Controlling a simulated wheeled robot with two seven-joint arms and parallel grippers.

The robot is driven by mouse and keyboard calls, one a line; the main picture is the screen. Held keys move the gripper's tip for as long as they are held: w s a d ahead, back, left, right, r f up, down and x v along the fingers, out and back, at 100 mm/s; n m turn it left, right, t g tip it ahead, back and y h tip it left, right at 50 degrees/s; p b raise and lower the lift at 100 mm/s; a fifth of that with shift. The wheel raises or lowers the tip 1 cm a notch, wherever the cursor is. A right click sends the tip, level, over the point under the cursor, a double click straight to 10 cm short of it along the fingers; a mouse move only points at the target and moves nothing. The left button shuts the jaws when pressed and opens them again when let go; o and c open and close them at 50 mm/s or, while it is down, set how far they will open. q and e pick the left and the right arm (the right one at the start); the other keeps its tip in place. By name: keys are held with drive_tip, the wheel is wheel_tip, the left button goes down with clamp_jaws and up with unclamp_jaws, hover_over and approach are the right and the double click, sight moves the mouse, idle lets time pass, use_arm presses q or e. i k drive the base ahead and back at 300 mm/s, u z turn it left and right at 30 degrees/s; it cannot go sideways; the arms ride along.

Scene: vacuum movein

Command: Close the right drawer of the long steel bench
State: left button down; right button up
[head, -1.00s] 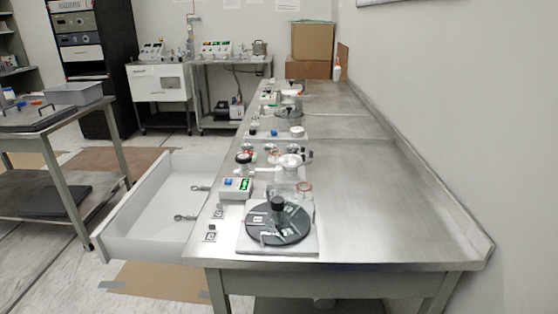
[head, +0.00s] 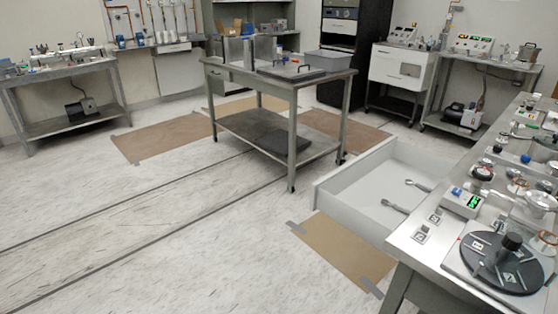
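The long steel bench (head: 410,252) stands at the right edge of the head view. Its white drawer (head: 348,205) is pulled well out from the bench's left side, over the floor. Two small metal tools lie inside the drawer. The drawer's inner end is hidden by the bench top. Neither of my grippers shows in the head view.
A grey steel cart (head: 300,92) with a lower shelf stands beyond the drawer, with a gap between them. Brown mats (head: 345,250) lie taped on the floor. Open floor (head: 180,240) fills the left and front. A round black plate (head: 500,265) sits on the bench corner.

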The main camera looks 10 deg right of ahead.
sight(351, 194)
drive_tip(key=u, duration=1.15)
drive_tip(key=i, duration=2.75)
drive_tip(key=z, duration=4.2)
drive_tip(key=k, duration=1.25)
drive_tip(key=u, duration=0.45)
drive_tip(key=i, duration=1.7)
drive_tip(key=z, duration=0.5)
